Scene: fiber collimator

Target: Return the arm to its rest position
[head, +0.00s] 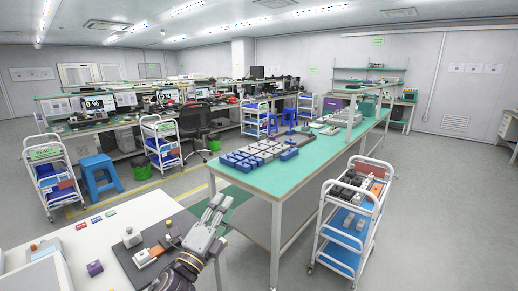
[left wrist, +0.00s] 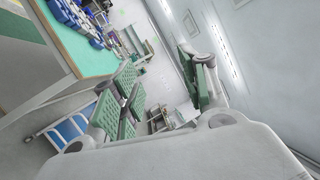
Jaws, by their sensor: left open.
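My left gripper (head: 216,207) is raised above the right edge of the white table in the head view, pointing toward the green-topped bench. Its two fingers with green ribbed pads stand wide apart in the left wrist view (left wrist: 165,85), with nothing between them. My right gripper is not in view. A dark mat (head: 122,255) lies on the white table (head: 60,232) beside the left gripper. A grey block with a knob (head: 132,237) and a light block with an orange end (head: 147,256) sit on the mat. A purple cube (head: 95,268) stands left of it.
The green-topped bench (head: 300,178) holds several blue and grey bins (head: 250,158). A white trolley (head: 348,225) with parts stands to its right. A blue stool (head: 100,175) and another trolley (head: 55,180) stand behind the white table.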

